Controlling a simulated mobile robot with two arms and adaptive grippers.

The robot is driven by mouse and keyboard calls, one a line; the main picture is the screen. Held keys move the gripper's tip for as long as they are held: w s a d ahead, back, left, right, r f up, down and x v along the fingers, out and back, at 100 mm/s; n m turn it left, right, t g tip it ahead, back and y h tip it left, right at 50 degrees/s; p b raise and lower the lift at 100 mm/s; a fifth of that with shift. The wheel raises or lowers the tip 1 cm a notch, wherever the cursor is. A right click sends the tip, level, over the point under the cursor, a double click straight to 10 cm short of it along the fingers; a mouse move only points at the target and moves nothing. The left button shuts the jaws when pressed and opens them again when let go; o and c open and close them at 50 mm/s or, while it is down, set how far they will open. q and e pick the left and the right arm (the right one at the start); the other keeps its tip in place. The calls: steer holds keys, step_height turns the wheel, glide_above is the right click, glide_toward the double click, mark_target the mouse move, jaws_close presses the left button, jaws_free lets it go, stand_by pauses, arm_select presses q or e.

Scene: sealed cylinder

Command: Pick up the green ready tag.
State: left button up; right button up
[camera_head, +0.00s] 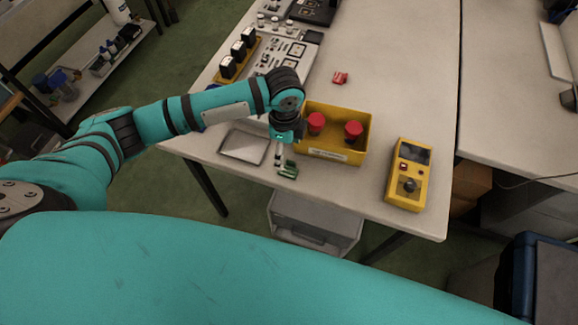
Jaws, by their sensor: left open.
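The green ready tag (288,170) lies on the light table near its front edge, just in front of the yellow bin. My left gripper (279,158) points down from the end of the teal arm, just above and slightly left of the tag. Its fingers are open and look empty. They are small here, and I cannot tell whether they touch the tag. My right gripper is not in view.
A yellow bin (331,155) with two red-topped items stands right of the gripper. A shallow metal tray (243,147) lies to its left. A red tag (340,78) lies further back. A yellow control box (409,174) stands at right. The table between them is clear.

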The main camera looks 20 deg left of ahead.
mark_target(288, 169)
arm_select(q)
step_height(288, 169, down, 3)
steer(key=shift+f, duration=0.1)
steer(key=f, duration=0.1)
steer(key=f+p, duration=0.1)
steer(key=f, duration=0.2)
steer(key=shift+s+d+f+p, duration=0.1)
steer(key=shift+d+f+p, duration=0.2)
steer(key=shift+f+p, duration=0.1)
steer(key=shift+f, duration=0.25)
steer(key=shift+c, duration=0.5)
steer(key=c, duration=0.8)
